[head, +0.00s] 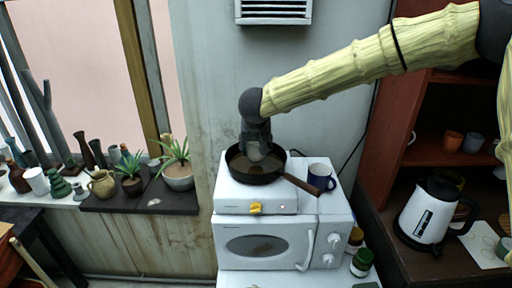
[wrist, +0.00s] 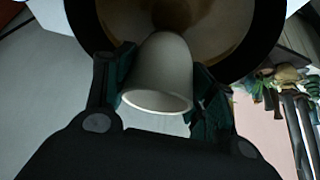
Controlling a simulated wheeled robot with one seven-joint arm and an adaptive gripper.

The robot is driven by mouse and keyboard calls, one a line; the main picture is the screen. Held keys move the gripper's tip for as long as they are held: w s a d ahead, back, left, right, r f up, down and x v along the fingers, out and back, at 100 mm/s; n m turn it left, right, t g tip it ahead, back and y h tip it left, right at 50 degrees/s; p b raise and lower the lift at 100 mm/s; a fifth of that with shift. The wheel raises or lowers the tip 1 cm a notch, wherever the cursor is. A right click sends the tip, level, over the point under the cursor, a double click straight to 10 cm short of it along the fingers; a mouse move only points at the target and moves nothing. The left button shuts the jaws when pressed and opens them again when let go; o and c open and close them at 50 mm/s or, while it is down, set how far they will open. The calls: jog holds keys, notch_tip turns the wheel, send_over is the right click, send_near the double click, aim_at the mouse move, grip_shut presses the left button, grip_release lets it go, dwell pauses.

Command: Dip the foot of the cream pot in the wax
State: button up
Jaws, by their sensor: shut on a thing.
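The cream pot (head: 254,152) is small and pale. My gripper (head: 257,138) is shut on it, above the dark pan (head: 258,181) on the white cooker. In the wrist view the pot (wrist: 160,75) is between the two fingers, its open rim toward the camera and its foot toward the pan (wrist: 262,38). Brown wax (wrist: 215,25) shows in the pan beyond the pot. The foot is hidden behind the pot's body, and I cannot tell whether it touches the wax.
The pan's wooden handle (head: 302,185) points right, close to a blue mug (head: 320,176). Below the cooker is a white microwave (head: 264,244). A kettle (head: 427,212) stands right; potted plants (head: 177,170) and vases line the left sill.

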notch_tip(320, 180, up, 8)
jog(key=shift+p, duration=0.3)
dwell(0.8)
jog(key=shift+s, duration=0.1)
dwell(0.4)
